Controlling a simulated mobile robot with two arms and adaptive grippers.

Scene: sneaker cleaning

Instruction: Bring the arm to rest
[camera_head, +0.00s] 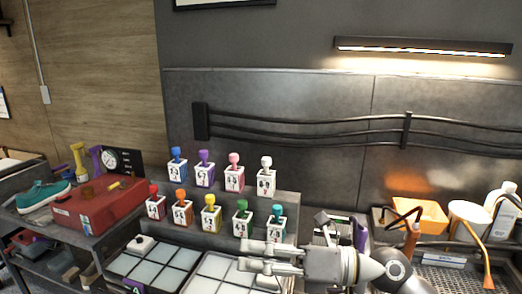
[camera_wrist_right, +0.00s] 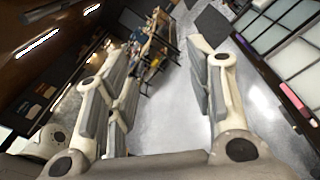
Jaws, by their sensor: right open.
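My right gripper (camera_head: 262,257) comes in from the right in the head view and points left, above the front edge of the gridded trays. In the right wrist view its two fingers (camera_wrist_right: 165,95) are spread wide apart with nothing between them; the grey floor shows through the gap. My left gripper is in neither view.
Several coloured stamp-like bottles (camera_head: 204,168) stand on a stepped rack. A red box (camera_head: 98,205) and a teal sneaker (camera_head: 42,193) are left; an orange bin (camera_head: 420,213) is right.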

